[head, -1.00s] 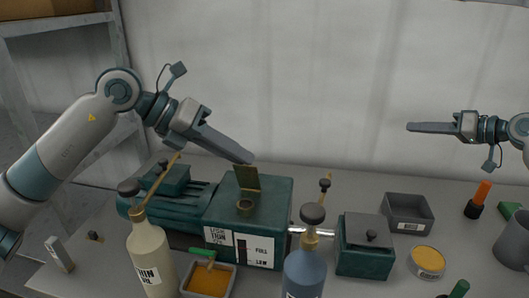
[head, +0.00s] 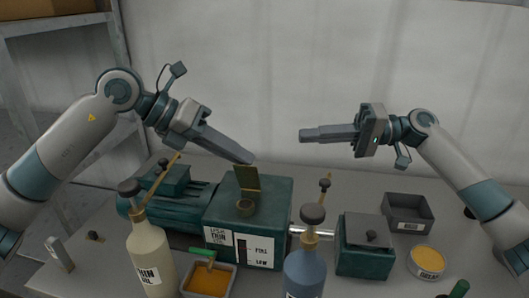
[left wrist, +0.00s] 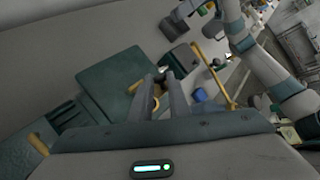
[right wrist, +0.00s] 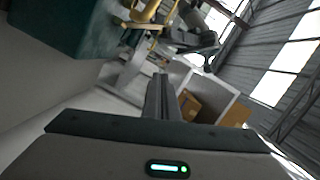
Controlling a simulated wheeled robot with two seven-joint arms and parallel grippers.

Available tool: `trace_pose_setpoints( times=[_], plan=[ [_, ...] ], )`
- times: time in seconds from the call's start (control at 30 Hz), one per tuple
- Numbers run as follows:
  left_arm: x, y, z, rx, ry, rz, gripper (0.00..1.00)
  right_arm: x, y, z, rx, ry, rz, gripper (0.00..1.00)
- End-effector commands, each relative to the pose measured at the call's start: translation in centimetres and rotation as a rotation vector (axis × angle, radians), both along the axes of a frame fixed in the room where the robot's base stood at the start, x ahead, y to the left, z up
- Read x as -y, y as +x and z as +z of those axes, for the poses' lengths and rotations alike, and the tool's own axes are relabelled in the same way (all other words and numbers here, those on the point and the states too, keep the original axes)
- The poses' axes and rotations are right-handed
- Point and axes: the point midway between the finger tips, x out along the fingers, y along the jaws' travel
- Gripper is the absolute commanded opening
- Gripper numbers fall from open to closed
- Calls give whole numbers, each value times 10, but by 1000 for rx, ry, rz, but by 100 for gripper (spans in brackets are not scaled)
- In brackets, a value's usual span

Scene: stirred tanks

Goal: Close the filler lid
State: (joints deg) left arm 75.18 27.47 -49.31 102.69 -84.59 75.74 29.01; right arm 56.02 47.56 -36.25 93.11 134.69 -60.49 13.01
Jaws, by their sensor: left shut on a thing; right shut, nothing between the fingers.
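The green gearbox (head: 275,200) stands mid-table with a dark round filler neck (head: 245,207) on top. The brassy, flat filler lid (head: 247,179) stands upright behind the neck, so the filler is open. My left gripper (head: 249,159) reaches down from the left, its fingertips at the lid's upper edge and shut on it. In the left wrist view the fingers (left wrist: 160,78) point over the gearbox top, hiding most of the lid. My right gripper (head: 303,135) is shut and empty, in the air to the right; its fingers (right wrist: 160,78) also show in the right wrist view.
A cream bottle (head: 152,255) and a blue bottle (head: 305,272) stand in front, with a tray of amber liquid (head: 208,281) between. Right of the gearbox are a green lidded box (head: 364,255), a grey bin (head: 409,224) and a yellow-topped tin (head: 427,262).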

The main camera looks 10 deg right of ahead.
Motion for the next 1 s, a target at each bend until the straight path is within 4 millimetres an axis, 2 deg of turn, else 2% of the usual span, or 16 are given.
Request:
trace_pose_setpoints(
  times=[0.27, 0.47, 0.67, 1.0],
  plan=[
    [0, 0, -1, -1, 1, 1, 0, 0, 0, 0, 2, -1, -1, 0],
    [0, 0, -1, -1, 1, 1, 0, -10, 1, -1, 2, -2, -1, 0],
    [0, 0, -1, -1, 1, 1, 0, -35, 4, -2, 4, -2, 1, 0],
    [0, 0, -1, -1, 1, 1, 0, -94, 11, -7, 4, -2, 0, 0]
  ],
)
